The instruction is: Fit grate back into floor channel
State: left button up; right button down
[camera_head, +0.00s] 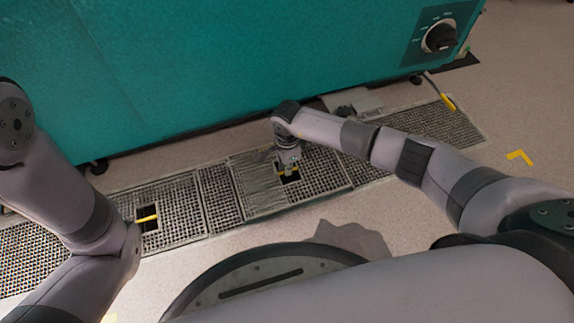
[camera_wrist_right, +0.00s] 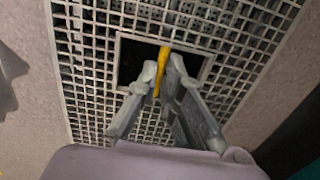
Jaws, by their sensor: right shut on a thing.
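The floor channel runs along the foot of the teal chamber and is covered by metal mesh grates. My right gripper (camera_head: 289,172) reaches down to one grate (camera_head: 322,172) in the middle of the row. In the right wrist view, its fingers (camera_wrist_right: 163,72) are shut on the yellow bar (camera_wrist_right: 163,58) across that grate's dark square opening. The mesh of this grate (camera_wrist_right: 245,45) surrounds the opening. I cannot tell whether the grate sits flush or slightly raised. My left gripper is out of view; only my left arm shows.
Another grate (camera_head: 182,215) with a yellow bar (camera_head: 147,218) lies to the left. More mesh (camera_head: 448,125) continues to the right, near a yellow-ended cable (camera_head: 448,102). The teal chamber (camera_head: 230,60) stands close behind the channel.

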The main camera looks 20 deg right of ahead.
jog(key=shift+f+b, duration=0.95)
jog(key=shift+f, duration=0.2)
jog(key=shift+f, duration=0.1)
jog(key=c, duration=2)
grip_release()
jog(key=o, duration=0.3)
jog(key=shift+o, duration=0.2)
jog(key=shift+f, duration=0.15)
